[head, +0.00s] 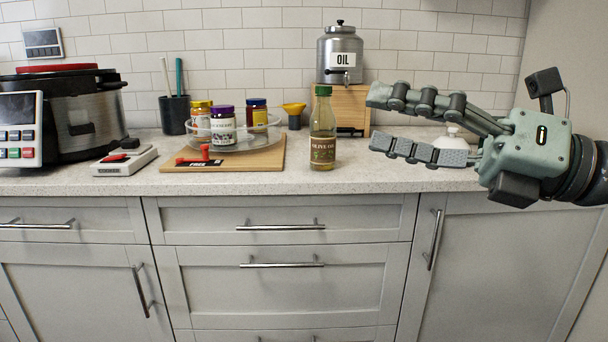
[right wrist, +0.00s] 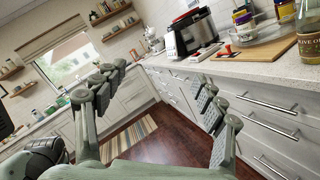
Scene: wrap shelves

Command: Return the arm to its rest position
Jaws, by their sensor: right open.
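My right gripper (head: 376,120) is open and empty at the right of the head view, pointing left. It appears in front of the right part of the counter, to the right of the olive oil bottle (head: 323,130) and apart from it. In the right wrist view, the spread fingers of my right gripper (right wrist: 155,85) have nothing between them. The bottle (right wrist: 308,35) stands upright on the counter at the upper right of that view. My left gripper does not show in either view.
The counter (head: 380,178) holds a cooker (head: 95,115), a wooden board (head: 180,160) with a tray of jars (head: 222,128), and a metal oil tank (head: 340,50) on a wooden stand. A white object (head: 452,140) is partly behind my fingers. Open floor (right wrist: 165,130) lies below the counter.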

